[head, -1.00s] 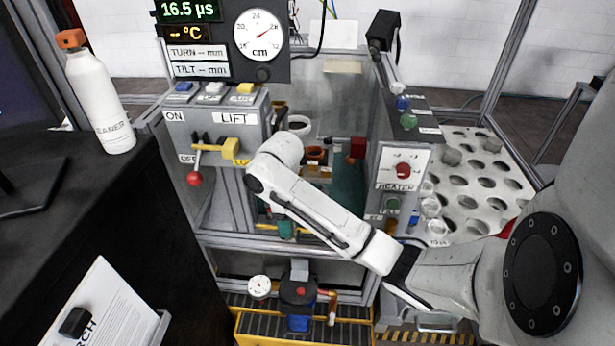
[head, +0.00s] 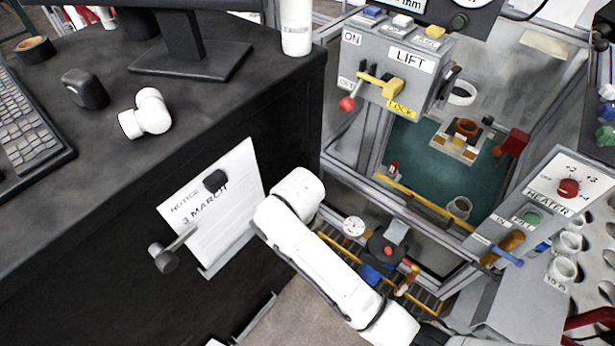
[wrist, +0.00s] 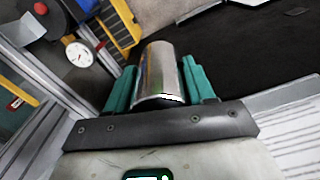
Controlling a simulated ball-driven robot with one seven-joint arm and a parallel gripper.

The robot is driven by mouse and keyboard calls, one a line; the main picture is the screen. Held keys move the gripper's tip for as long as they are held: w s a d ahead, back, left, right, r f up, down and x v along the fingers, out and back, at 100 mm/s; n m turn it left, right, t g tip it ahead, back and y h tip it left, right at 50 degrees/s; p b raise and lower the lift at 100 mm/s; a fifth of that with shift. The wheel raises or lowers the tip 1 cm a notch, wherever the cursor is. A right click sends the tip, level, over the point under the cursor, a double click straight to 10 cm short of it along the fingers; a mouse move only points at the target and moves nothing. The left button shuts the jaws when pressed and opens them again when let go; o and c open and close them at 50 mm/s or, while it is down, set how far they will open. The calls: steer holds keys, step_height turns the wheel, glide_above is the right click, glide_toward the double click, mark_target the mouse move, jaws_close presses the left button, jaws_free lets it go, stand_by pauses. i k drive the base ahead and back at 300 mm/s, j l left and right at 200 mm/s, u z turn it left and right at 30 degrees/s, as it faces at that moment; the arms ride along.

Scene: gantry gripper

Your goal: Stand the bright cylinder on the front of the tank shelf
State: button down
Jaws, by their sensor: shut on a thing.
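In the wrist view, my gripper (wrist: 160,86) is shut on a shiny metal cylinder (wrist: 160,66), with a teal finger pad on each side of it. The cylinder sticks out past the fingers, over a dark surface. In the head view my arm hides the gripper and cylinder. The tank (head: 430,150) with teal water stands right of my arm, with a yellow front rail (head: 428,205). A lower yellow-edged shelf with a grille (wrist: 118,22) is below the tank's front; it carries a dial gauge (head: 354,227). I cannot tell which ledge is the tank shelf.
The black cabinet (head: 290,120) with a pinned notice (head: 222,205) and a projecting knob (head: 163,258) stands left of my arm. The lift box (head: 390,70) with its red-tipped lever and the heater panel (head: 565,190) flank the tank. A dark round device (head: 384,250) sits beside the gauge.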

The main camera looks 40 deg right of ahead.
mark_target(518, 283)
steer(key=k+l+z, duration=0.1)
steer(key=k+z, duration=0.25)
steer(key=k+l+z, duration=0.2)
steer(key=k+z, duration=0.2)
steer(key=k, duration=0.15)
